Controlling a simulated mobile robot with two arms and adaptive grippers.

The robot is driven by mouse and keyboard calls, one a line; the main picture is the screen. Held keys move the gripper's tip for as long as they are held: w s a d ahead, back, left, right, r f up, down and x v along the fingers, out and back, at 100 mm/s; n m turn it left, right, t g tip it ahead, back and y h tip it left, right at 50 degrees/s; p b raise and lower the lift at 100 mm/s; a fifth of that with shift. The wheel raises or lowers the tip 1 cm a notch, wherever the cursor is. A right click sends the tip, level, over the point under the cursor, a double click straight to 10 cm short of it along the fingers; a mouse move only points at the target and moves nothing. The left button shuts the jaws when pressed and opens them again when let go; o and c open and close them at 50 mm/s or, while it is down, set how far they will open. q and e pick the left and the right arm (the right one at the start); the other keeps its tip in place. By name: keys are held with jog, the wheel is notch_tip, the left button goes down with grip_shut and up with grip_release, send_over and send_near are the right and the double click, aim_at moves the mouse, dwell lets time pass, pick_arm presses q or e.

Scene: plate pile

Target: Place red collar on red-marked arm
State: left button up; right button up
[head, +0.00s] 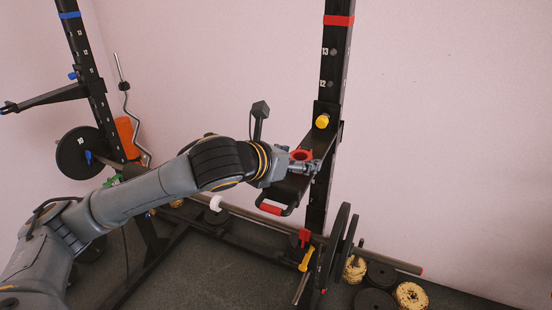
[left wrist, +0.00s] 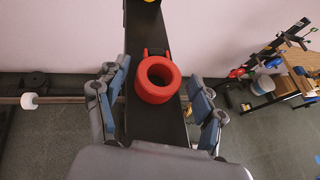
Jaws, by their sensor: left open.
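The red collar (left wrist: 157,93), a thick ring with a black clamp part behind it, rests on the black flat arm (left wrist: 158,128) of the rack in the left wrist view. In the head view the collar (head: 301,155) shows partly behind my gripper. The arm (head: 290,188) juts from the upright with the red band (head: 339,20) and has a red piece (head: 270,209) at its end. My left gripper (head: 311,165) is at the collar. In the left wrist view its fingers (left wrist: 160,101) stand apart on either side of the collar, apparently not touching it. My right gripper is not in view.
A yellow knob (head: 322,121) sits above the arm's base. The other upright (head: 85,75) has a blue band and its own arm (head: 45,97). Weight plates (head: 380,276) lie on the floor at the right. A wooden table (left wrist: 298,70) stands at the right in the wrist view.

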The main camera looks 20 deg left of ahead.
pick_arm(q)
jog(key=b+v, duration=0.1)
jog(key=v, duration=1)
jog(key=shift+r+b, duration=0.1)
jog(key=shift+b, duration=0.3)
